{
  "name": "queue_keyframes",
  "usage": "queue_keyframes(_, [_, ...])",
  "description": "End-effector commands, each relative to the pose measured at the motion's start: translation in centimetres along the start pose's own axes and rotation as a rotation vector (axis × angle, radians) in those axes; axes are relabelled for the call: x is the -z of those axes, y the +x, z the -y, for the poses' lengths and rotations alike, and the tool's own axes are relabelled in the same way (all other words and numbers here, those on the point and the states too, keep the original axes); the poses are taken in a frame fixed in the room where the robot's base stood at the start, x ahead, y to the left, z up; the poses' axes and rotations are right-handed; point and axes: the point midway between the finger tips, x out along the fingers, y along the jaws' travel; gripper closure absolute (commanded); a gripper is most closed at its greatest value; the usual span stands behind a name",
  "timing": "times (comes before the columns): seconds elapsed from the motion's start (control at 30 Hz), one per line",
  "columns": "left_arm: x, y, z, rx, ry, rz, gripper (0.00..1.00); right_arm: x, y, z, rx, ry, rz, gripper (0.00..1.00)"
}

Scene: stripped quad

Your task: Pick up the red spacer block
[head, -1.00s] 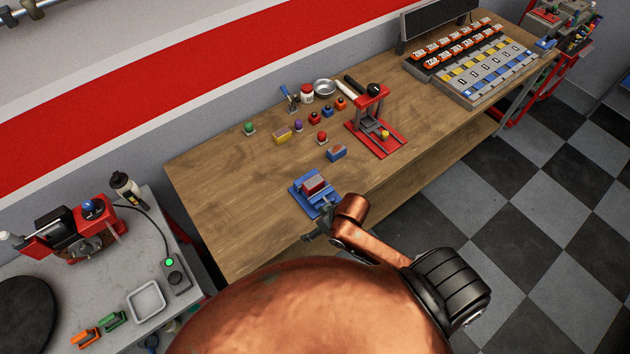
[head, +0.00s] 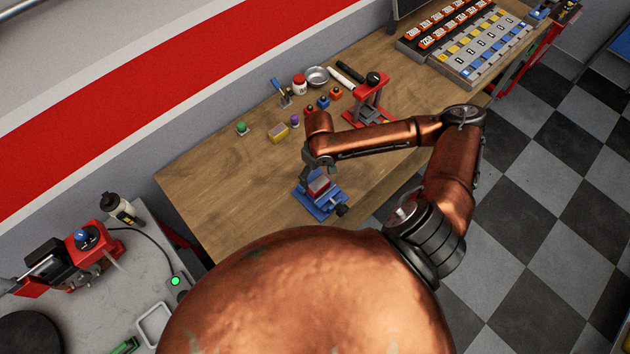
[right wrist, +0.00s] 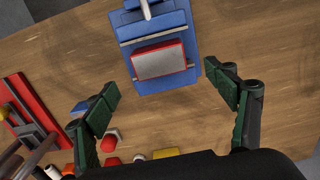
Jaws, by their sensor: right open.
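The red spacer block (head: 319,185) sits in the blue vise (head: 325,208) near the front edge of the wooden bench. In the right wrist view the block (right wrist: 160,62) shows a grey top face with red edges, between the jaws of the blue vise (right wrist: 152,22). My right gripper (head: 307,172) is above the back-left side of the vise, partly hidden by my own wrist. In the right wrist view its two green-padded fingers (right wrist: 165,94) are spread wide, with bare wood between their tips and the block just beyond. It holds nothing. My left gripper is out of view.
A red press (head: 371,98) stands to the right behind my arm. A yellow block (head: 278,132), a green-topped piece (head: 242,128) and other small parts lie farther back. A grey side table (head: 75,290) is at left. Bare wood (head: 225,190) lies left of the vise.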

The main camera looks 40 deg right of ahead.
Motion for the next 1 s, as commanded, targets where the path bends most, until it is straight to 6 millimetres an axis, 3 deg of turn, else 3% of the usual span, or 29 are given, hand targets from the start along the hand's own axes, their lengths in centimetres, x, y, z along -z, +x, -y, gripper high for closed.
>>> queue_keyframes(0.1, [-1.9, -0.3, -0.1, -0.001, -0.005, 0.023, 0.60, -0.3, 1.4, -0.3, 0.000, 0.009, 0.004, 0.22])
queue_keyframes(0.27, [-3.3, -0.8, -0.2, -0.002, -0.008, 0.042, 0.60, -0.5, 2.9, -0.3, 0.000, 0.012, 0.004, 0.22])
queue_keyframes(0.6, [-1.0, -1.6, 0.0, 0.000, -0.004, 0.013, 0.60, -0.4, 7.1, -0.1, 0.000, 0.007, 0.000, 0.22])
queue_keyframes(0.83, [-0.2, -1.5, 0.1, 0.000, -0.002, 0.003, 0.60, -0.3, 7.2, -0.1, -0.001, 0.005, -0.001, 0.22])
queue_keyframes(1.0, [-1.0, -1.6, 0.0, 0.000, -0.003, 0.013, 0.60, -0.3, 7.2, -0.1, -0.001, 0.004, -0.001, 0.33])
